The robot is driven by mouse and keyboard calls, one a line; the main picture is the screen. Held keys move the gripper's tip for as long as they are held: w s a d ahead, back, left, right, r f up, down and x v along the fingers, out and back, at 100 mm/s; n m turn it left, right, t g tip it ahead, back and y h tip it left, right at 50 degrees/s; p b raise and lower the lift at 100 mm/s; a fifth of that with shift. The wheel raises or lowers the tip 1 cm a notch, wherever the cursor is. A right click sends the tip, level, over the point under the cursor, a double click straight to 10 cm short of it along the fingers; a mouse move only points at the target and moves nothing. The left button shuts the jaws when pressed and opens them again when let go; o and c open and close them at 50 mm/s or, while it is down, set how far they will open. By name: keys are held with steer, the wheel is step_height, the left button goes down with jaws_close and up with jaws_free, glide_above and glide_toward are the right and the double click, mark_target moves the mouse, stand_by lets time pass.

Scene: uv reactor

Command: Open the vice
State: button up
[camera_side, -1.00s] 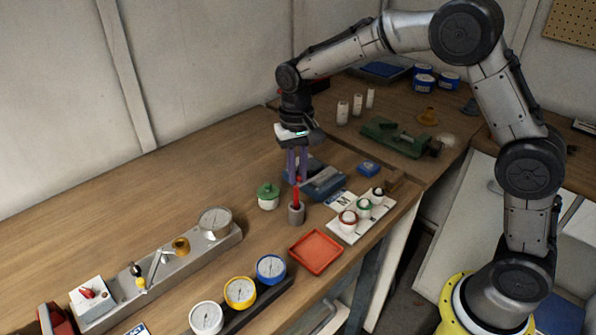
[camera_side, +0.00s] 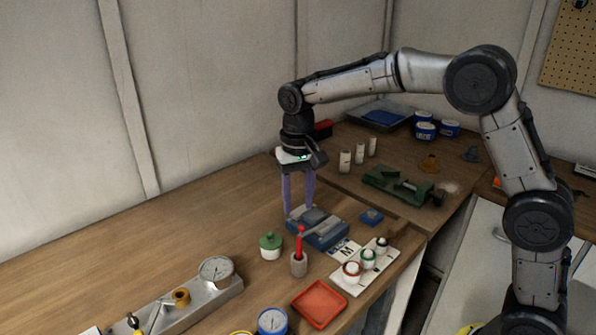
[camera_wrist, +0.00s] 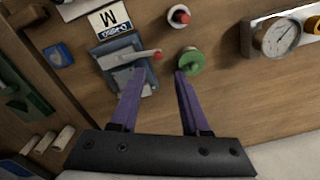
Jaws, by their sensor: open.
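A blue vice-like device (camera_side: 318,231) sits on the wooden bench, with a metal lever ending in a red knob. It shows in the wrist view (camera_wrist: 128,64) with the lever (camera_wrist: 138,58) lying across it and the red knob at the lever's right end. My gripper (camera_side: 298,211) points down at the device's far left side, its two purple fingers apart with nothing between them. In the wrist view my gripper (camera_wrist: 159,76) has its left fingertip over the device's edge and its right fingertip close to a green-lidded jar (camera_wrist: 190,61). Contact cannot be told.
Near the device are the green-lidded jar (camera_side: 270,246), a red-handled tool in a grey holder (camera_side: 299,262), a small blue block (camera_side: 371,217), a white rack of jars (camera_side: 364,267) and a red tray (camera_side: 319,304). A green metal tool (camera_side: 396,186) lies behind.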

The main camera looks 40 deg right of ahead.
step_height(320, 180, up, 8)
steer(key=shift+r, duration=0.15)
stand_by(0.3)
